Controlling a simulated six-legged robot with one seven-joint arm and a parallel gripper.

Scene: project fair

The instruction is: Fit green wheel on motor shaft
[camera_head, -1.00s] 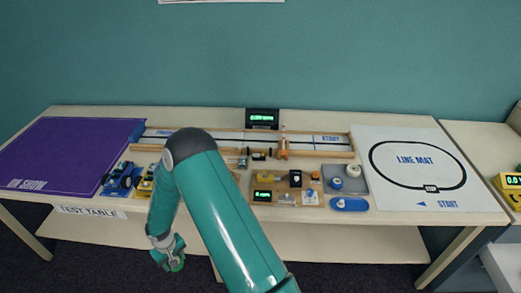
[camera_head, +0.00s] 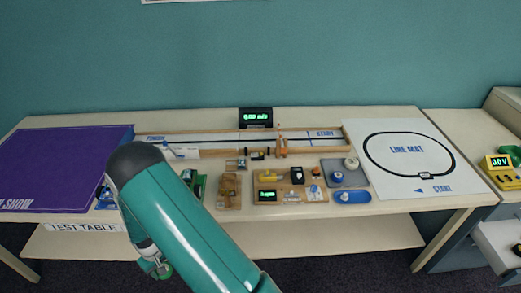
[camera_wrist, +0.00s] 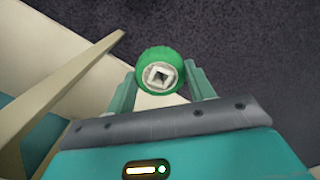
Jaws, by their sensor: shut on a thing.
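In the wrist view the green wheel (camera_wrist: 148,57) sits between the two fingers of my gripper (camera_wrist: 160,74), which is shut on it. The wheel's pale hub with a square opening faces the camera. In the head view my gripper (camera_head: 157,268) hangs low in front of the table, below its front edge, and the green wheel (camera_head: 164,272) shows only as a small green patch. I cannot make out the motor shaft.
The test table (camera_head: 395,206) holds a purple mat (camera_head: 62,165), a wooden-railed track (camera_head: 215,138), wooden fixtures (camera_head: 229,190), a display board (camera_head: 292,188), a grey tray (camera_head: 352,178) and the line mat (camera_head: 405,165). At right stand a yellow meter (camera_head: 500,170) and an open drawer (camera_head: 500,245).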

